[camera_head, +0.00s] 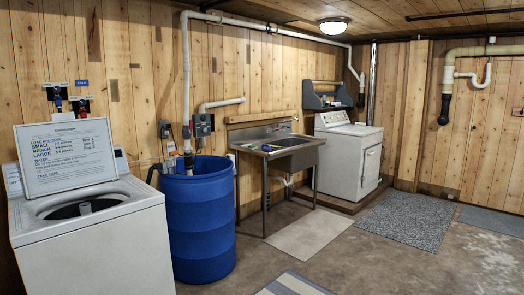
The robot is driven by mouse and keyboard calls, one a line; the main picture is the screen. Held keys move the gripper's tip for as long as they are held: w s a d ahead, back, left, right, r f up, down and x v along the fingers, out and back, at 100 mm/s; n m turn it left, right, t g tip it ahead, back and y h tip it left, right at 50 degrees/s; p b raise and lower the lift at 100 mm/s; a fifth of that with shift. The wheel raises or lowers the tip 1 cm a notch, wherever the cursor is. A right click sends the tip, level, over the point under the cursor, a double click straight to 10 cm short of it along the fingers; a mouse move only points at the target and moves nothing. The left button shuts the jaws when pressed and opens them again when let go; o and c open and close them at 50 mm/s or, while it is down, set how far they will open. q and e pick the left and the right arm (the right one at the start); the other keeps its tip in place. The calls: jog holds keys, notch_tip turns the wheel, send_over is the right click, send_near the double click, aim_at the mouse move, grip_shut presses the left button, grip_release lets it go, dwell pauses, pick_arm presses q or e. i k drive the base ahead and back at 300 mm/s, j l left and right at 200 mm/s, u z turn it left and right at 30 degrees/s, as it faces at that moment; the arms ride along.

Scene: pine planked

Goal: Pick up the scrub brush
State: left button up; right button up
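I cannot make out a scrub brush for certain. A small blue and white item (266,148) lies on the left end of the metal sink (293,155); it is too small to tell whether it is the brush. A small pale part (85,207) shows inside the open top of the white washing machine (95,250) and looks like part of the machine. Neither of my grippers is in view.
A blue barrel (199,225) stands between the washer and the sink. A white dryer (347,160) is right of the sink, on a low platform. Flat mats (408,219) lie on the concrete floor (440,265). The floor at the front right is clear.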

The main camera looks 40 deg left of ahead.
aim_at(264, 149)
jog(key=i+j+u, duration=0.4)
jog(key=i, duration=0.4)
jog(key=i+u, duration=0.35)
jog(key=i, duration=0.5)
jog(key=i+l, duration=0.15)
jog(key=i, duration=3.2)
jog(key=i+u, duration=0.25)
jog(key=i, duration=0.25)
jog(key=i+l+u, duration=0.15)
jog(key=i+u, duration=0.15)
jog(key=i, duration=0.25)
jog(key=i+l+u, duration=0.25)
jog(key=i, duration=0.25)
